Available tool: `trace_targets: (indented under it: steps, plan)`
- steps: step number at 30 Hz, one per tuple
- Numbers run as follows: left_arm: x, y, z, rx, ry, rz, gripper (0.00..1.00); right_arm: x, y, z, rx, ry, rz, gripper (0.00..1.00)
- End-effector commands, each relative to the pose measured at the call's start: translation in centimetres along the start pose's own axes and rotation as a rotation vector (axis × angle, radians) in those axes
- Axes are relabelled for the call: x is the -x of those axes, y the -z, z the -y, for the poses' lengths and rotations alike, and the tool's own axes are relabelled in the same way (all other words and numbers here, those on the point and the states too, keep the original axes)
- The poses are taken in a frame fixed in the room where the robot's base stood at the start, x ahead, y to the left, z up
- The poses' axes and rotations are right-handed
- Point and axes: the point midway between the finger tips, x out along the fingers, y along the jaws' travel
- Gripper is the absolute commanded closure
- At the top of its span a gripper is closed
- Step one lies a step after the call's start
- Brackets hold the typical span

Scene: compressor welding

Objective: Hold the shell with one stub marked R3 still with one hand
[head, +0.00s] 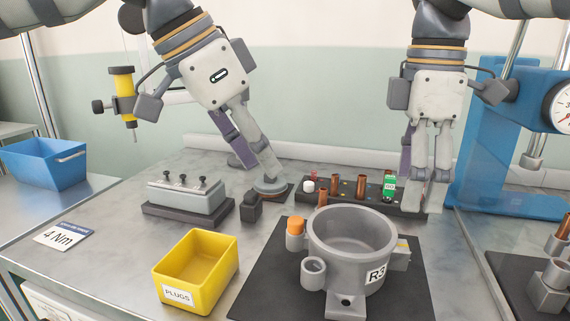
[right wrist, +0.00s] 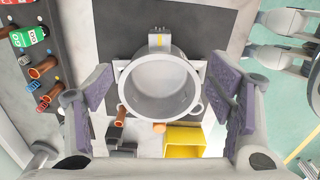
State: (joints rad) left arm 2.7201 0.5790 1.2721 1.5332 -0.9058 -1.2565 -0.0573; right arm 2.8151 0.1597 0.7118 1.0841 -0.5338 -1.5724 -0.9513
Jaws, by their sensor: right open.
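The grey round shell marked R3 (head: 376,273) stands upright and open-topped on a black mat (head: 262,282). An orange cap (head: 295,226) sits on its left side, and a small open grey cup (head: 313,270) is at its front left. My right gripper (head: 430,190) is open and empty, behind and to the right of the shell. In the right wrist view the shell (right wrist: 160,88) appears between the two spread fingers, apart from both.
A yellow PLUGS bin (head: 205,282) stands left of the mat. A grey block fixture (head: 186,197) is behind it. A dark rack (head: 400,199) with copper tubes is behind the shell. A blue stand with gauge (head: 497,150) is at right. The front-left tabletop is mostly clear.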

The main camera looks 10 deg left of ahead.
Motion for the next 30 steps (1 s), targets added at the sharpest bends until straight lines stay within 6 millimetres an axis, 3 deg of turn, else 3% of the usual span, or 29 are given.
trace_targets:
  steps: [9,15,26,27,30]
  plan:
    - [-0.1,0.0,0.0,0.000,-0.002,0.000,0.67,-7.1,0.0,0.1,0.001,0.007,0.000,0.25]
    - [-0.1,0.0,0.0,0.000,-0.002,0.001,0.67,-10.6,0.0,0.1,0.000,0.003,0.000,0.25]
    - [-0.1,0.0,-0.1,0.000,-0.002,0.001,0.67,-11.8,0.0,0.0,-0.001,0.000,-0.001,0.25]
    - [-0.1,0.0,-0.1,0.000,-0.002,0.001,0.67,-11.8,0.0,0.0,-0.001,0.000,-0.001,0.27]
    - [-0.1,0.0,-0.1,0.000,-0.002,0.001,0.67,-11.8,0.0,0.0,-0.001,0.000,-0.001,0.50]
